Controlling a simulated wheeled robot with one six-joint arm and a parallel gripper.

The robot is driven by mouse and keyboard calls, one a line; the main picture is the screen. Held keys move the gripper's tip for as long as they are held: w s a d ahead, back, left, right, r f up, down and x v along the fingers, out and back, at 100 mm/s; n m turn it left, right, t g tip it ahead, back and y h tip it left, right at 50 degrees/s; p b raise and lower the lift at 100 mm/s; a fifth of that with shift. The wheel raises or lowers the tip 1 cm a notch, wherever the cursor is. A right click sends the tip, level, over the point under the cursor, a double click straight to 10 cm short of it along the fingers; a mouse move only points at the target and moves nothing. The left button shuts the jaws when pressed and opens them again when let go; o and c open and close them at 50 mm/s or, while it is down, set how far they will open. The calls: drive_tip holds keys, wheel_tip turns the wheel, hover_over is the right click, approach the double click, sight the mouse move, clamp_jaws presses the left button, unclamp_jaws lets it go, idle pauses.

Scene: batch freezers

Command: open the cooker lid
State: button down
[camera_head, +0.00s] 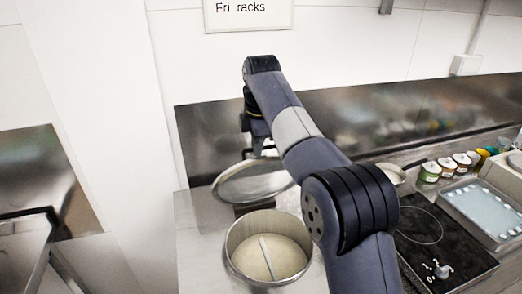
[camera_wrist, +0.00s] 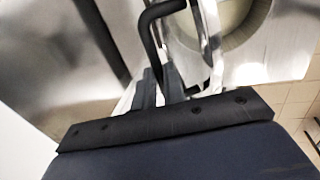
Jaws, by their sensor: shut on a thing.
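The cooker (camera_head: 233,262) is a round metal pot on the counter at the lower middle of the head view. Pale contents and a light stick-like thing show inside it. Its metal lid (camera_head: 252,183) is raised and tilted behind the pot, apart from most of the rim. My gripper (camera_head: 259,146) is above the lid, partly hidden by my arm. In the wrist view my gripper (camera_wrist: 166,84) is shut on the black lid handle (camera_wrist: 148,22). The cooker's open rim (camera_wrist: 258,32) shows beyond it at the upper right.
A metal backsplash (camera_head: 345,105) runs close behind the lid. To the right are a black hob (camera_head: 455,240), a small pan (camera_head: 391,173), several small tubs (camera_head: 430,171) and a tray (camera_head: 480,211). A sign (camera_head: 248,13) hangs on the wall. My arm crosses above the counter.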

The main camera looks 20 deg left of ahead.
drive_tip(key=shift+w+a+f, duration=0.35)
drive_tip(key=shift+w+f, duration=0.1)
drive_tip(key=shift+w, duration=0.05)
drive_tip(key=c, duration=1.9)
unclamp_jaws()
drive_tip(key=shift+o, duration=0.7)
drive_tip(key=shift+w+a+f, duration=0.1)
drive_tip(key=shift+w+a, duration=0.05)
drive_tip(key=shift+w, duration=0.1)
drive_tip(key=shift+o, duration=0.9)
drive_tip(key=shift+w, duration=0.1)
drive_tip(key=shift+o, duration=0.5)
drive_tip(key=shift+s+r, duration=0.2)
drive_tip(key=shift+r, duration=0.1)
drive_tip(key=shift+w, duration=0.1)
